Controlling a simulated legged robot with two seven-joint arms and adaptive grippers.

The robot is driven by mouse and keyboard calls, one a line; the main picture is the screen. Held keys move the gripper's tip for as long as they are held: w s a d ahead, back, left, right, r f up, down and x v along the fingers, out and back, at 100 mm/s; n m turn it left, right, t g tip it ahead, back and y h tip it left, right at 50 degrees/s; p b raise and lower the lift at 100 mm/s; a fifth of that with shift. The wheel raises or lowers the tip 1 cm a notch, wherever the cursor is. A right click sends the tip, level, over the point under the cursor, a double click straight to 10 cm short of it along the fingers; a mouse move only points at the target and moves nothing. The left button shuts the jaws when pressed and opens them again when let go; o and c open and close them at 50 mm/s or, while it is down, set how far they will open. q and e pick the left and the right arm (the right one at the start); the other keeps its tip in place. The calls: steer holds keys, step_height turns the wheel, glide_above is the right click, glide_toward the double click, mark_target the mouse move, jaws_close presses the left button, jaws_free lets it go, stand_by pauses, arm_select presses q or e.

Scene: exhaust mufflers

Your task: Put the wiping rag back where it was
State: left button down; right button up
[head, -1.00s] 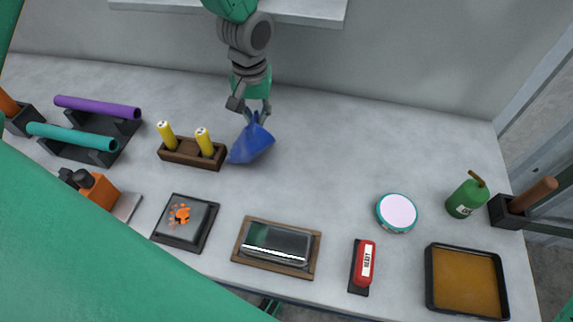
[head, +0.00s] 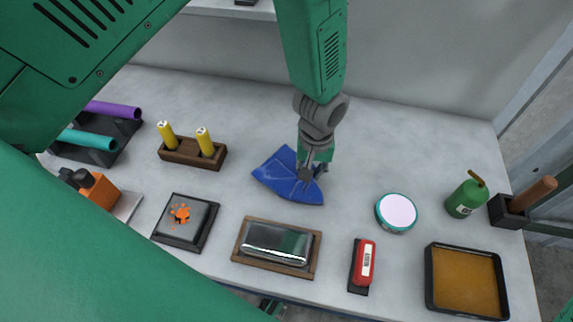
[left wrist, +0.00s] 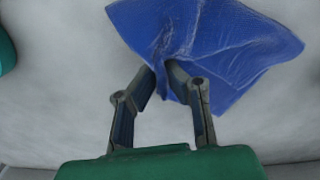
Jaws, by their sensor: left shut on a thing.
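The wiping rag (head: 283,174) is a blue cloth, spread out and creased, at the middle of the table. My left gripper (head: 306,178) comes down from above and is shut on a pinched fold of it. In the left wrist view the rag (left wrist: 225,45) fans out beyond the two fingertips, and the gripper (left wrist: 165,72) pinches its near part. I cannot tell whether the rag touches the table.
A framed metal muffler piece (head: 277,245) lies just in front of the rag. A wooden holder with two yellow sticks (head: 190,153) stands to its left. A round white-topped tin (head: 396,212) is to its right. An orange tray (head: 466,281) is at front right. The table behind the rag is clear.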

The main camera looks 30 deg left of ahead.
arm_select(q)
steer(key=shift+d+f, duration=0.2)
steer(key=shift+d, duration=0.5)
arm_select(e)
steer(key=shift+d, duration=0.35)
arm_select(q)
steer(key=c, duration=1.3)
jaws_free()
steer(key=shift+c, duration=0.2)
steer(key=shift+a, duration=0.2)
arm_select(e)
steer(key=shift+a, duration=0.15)
